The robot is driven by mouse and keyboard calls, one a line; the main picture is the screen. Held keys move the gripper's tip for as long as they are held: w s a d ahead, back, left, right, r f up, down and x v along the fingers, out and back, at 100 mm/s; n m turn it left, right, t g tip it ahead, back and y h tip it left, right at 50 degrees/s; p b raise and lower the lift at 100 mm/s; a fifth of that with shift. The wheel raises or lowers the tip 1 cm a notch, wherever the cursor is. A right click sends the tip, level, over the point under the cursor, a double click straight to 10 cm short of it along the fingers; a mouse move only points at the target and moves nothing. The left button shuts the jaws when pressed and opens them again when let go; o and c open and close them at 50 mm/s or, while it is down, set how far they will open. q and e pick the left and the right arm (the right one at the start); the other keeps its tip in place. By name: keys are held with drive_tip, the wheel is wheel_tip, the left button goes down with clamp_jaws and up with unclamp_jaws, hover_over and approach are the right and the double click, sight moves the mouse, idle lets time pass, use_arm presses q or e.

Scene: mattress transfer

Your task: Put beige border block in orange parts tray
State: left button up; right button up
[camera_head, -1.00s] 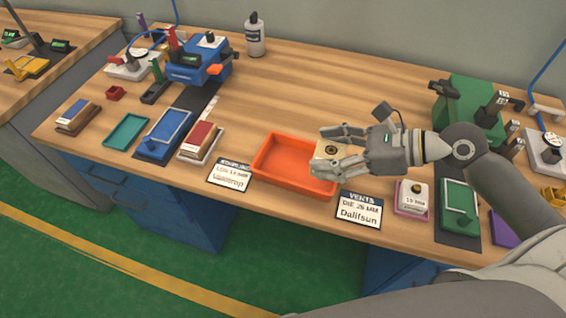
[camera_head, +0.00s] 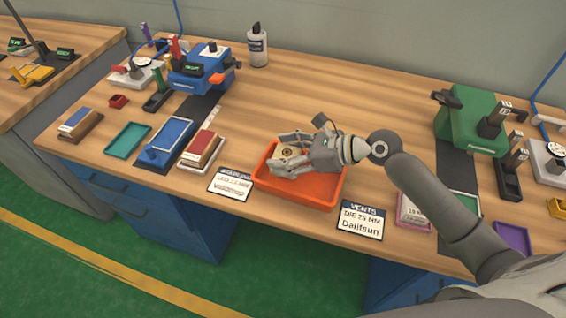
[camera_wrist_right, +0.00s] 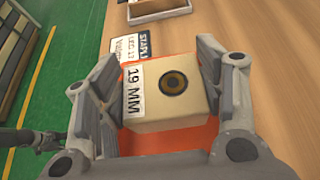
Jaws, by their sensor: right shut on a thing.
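The beige border block (camera_head: 290,154) is a pale cube with a dark round mark on top. In the right wrist view the block (camera_wrist_right: 150,99) also shows a "19 MM" label on its side. My right gripper (camera_head: 286,152) is shut on it, with a finger on each side. It holds the block over the orange parts tray (camera_head: 310,195), near the tray's left back part. The tray also shows behind the block in the right wrist view (camera_wrist_right: 205,135). I cannot tell whether the block touches the tray floor. My left gripper is not in view.
Two name cards, one (camera_head: 231,183) left of the tray and one (camera_head: 361,219) right of it, lie at the table's front edge. A red-brown block (camera_head: 202,147) on a white tray stands to the left. A pink tray (camera_head: 413,212) stands to the right.

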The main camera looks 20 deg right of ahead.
drive_tip(key=shift+w+a+f, duration=0.15)
drive_tip(key=shift+w+f, duration=0.05)
drive_tip(key=shift+f, duration=0.1)
wheel_tip(320, 180, down, 2)
drive_tip(key=shift+w+a+f, duration=0.1)
drive_tip(key=shift+w+f, duration=0.05)
drive_tip(key=shift+f, duration=0.65)
drive_tip(key=o, duration=0.8)
drive_tip(key=shift+f, duration=0.1)
